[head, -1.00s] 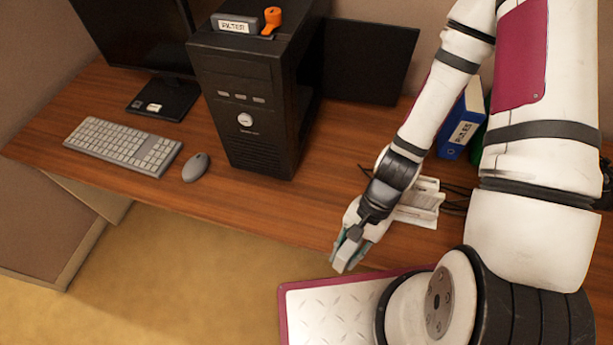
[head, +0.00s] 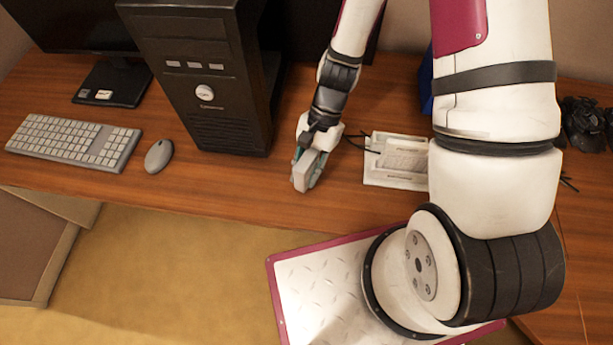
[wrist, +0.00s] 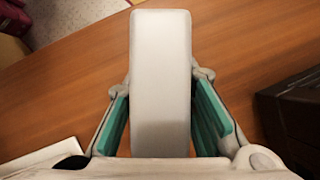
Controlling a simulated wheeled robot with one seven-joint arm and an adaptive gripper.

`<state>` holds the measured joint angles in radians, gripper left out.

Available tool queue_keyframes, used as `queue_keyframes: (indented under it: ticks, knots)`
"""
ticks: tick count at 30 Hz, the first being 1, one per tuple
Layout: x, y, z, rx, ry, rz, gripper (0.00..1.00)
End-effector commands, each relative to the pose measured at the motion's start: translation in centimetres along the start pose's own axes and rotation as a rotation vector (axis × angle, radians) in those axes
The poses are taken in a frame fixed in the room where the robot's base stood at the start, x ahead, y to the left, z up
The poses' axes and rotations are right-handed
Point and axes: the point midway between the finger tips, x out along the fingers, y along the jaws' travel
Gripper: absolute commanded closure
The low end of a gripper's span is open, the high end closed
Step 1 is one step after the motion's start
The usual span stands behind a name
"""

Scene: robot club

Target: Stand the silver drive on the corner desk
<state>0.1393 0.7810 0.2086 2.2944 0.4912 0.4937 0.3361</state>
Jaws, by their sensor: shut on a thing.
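The silver drive (head: 303,178) is a pale grey block held in my gripper (head: 308,160), over the front part of the brown wooden desk (head: 235,185). In the wrist view, the drive (wrist: 160,70) stretches lengthwise away from me between the green finger pads of my gripper (wrist: 165,118). The desk's wood (wrist: 80,95) fills most of the background there. I cannot tell whether the drive's lower end touches the desk. The fingers hide part of its sides.
A black computer tower (head: 205,80) stands left of my gripper. A white tray with papers (head: 398,160) lies to the right. A mouse (head: 158,157), keyboard (head: 75,142) and monitor stand (head: 112,85) are farther left.

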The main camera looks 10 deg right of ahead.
Motion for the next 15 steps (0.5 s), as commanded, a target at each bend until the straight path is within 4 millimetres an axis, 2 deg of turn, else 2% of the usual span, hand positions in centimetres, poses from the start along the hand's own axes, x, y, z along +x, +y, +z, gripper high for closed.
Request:
queue_keyframes:
  ticks: [6,15]
  knots:
    - [2.3,0.1,-1.2,0.002,-0.005,0.002,1.0]
    - [2.9,0.1,-1.6,0.0,-0.001,0.0,1.0]
